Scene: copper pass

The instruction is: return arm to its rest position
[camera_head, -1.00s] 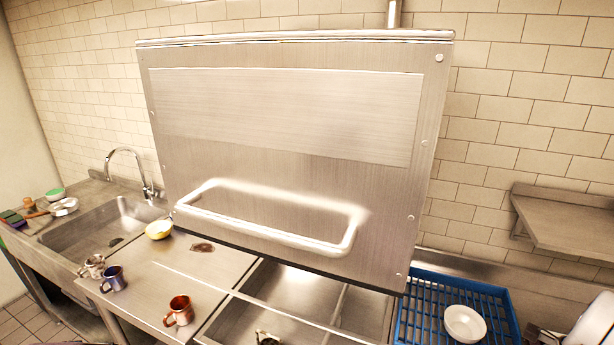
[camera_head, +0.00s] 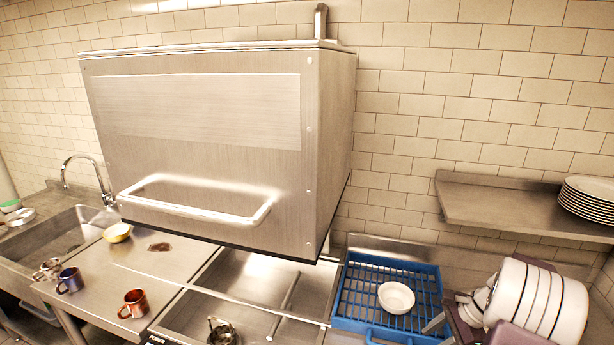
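The task names no other object.
A raised steel hood (camera_head: 215,150) with a handle fills the middle. Below are a counter with mugs, including a copper mug (camera_head: 134,303), and a blue rack (camera_head: 352,300) holding a white bowl (camera_head: 396,297).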

